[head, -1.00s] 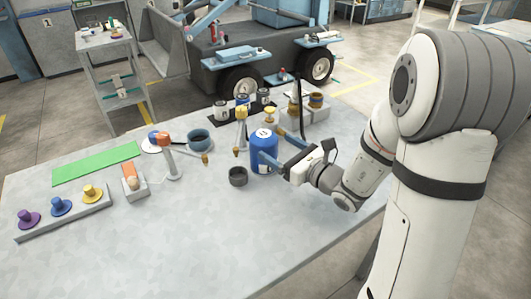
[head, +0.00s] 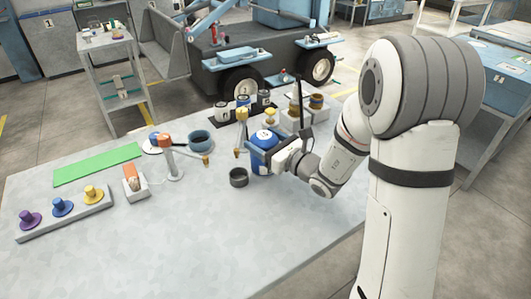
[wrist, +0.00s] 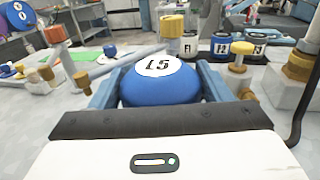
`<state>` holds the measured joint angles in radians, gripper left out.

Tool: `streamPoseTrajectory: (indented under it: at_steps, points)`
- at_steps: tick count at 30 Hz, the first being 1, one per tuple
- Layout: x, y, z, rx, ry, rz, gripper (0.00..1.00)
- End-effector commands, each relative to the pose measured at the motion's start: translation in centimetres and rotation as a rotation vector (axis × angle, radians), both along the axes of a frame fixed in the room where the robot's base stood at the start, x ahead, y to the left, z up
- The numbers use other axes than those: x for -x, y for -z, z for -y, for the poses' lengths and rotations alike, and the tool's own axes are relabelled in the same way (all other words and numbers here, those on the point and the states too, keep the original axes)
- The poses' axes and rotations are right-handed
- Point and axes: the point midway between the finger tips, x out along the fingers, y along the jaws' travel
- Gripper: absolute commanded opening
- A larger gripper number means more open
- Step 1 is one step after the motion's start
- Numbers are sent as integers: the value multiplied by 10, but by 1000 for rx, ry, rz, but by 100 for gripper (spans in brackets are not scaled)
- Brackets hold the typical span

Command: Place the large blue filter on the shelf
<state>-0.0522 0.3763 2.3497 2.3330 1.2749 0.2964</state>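The large blue filter (head: 262,160) stands upright on the grey table, with a round white label on its top. In the wrist view the blue filter (wrist: 160,92) fills the space between my two fingers, its label reading upside down. My gripper (head: 263,146) reaches it from the right, with one blue-grey finger on each side. The fingers of my gripper (wrist: 161,85) lie very close to its sides. I cannot tell whether they press on it. The lower part of the filter is hidden in the wrist view. A shelf unit (head: 105,50) stands behind the table at the left.
A dark grey ring-like cup (head: 238,177) stands just left of the filter. The table's front middle is clear.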

Motion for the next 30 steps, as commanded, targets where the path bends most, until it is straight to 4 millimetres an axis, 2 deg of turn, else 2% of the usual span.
streamPoseTrajectory:
  at_steps: [2, 12, 18, 23, 30]
  points:
    - [0, 0, 0, 0, 0, 0, 57]
    - [0, -1, 1, -1, 1, 2, 29]
    - [0, -4, 1, -1, 1, 4, 29]
    - [0, -26, 1, 0, 1, 8, 29]
    - [0, -74, 1, 0, 2, 8, 29]
